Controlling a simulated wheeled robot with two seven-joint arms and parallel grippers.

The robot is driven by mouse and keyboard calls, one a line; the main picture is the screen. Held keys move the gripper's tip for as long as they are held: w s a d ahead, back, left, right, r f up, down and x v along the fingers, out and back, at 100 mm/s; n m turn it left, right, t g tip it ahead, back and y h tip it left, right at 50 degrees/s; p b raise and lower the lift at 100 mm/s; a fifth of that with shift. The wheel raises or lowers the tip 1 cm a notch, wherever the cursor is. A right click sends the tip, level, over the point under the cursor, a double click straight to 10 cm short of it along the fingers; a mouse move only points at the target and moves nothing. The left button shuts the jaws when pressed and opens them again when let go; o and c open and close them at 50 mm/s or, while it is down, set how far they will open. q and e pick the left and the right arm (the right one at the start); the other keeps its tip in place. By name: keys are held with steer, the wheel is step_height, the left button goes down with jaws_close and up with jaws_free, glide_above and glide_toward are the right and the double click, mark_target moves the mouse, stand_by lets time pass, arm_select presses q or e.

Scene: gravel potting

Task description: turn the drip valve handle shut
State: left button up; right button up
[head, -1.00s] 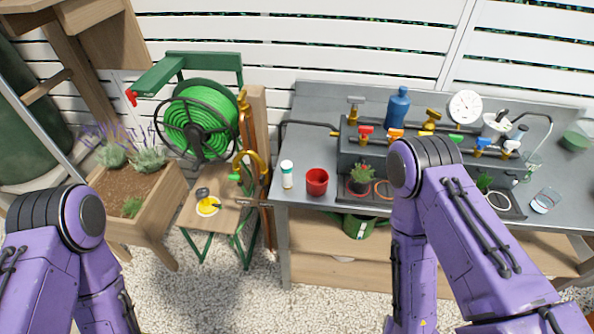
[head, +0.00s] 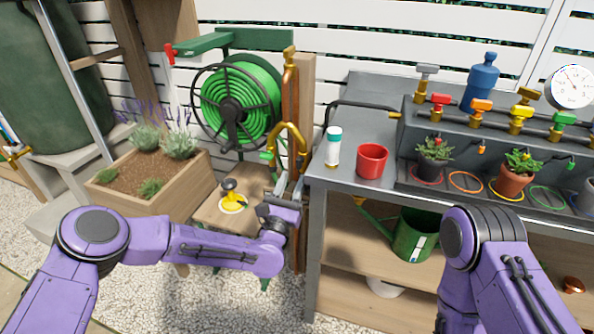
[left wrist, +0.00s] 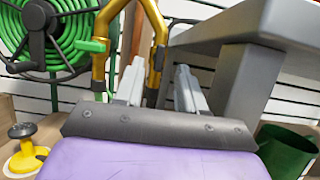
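I cannot tell for sure which handle is the drip valve's. A brass bent pipe (head: 303,146) with a small green handle (head: 267,156) stands beside the hose reel. In the head view my left gripper (head: 284,188) is just below the brass pipe, pointing up. Several coloured valve handles, including a red one (head: 440,100) and an orange one (head: 482,106), line the bench manifold. My right gripper is out of view.
The grey bench (head: 345,178) edge is close right of my left gripper. A red cup (head: 372,160) and white bottle (head: 333,147) stand on it. The green hose reel (head: 240,105) is behind left; a black-and-yellow knob (head: 229,192) sits on the wooden shelf below.

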mark_target(298, 165)
arm_select(q)
steer(key=x, duration=0.5)
steer(key=shift+w, duration=0.1)
jaws_close()
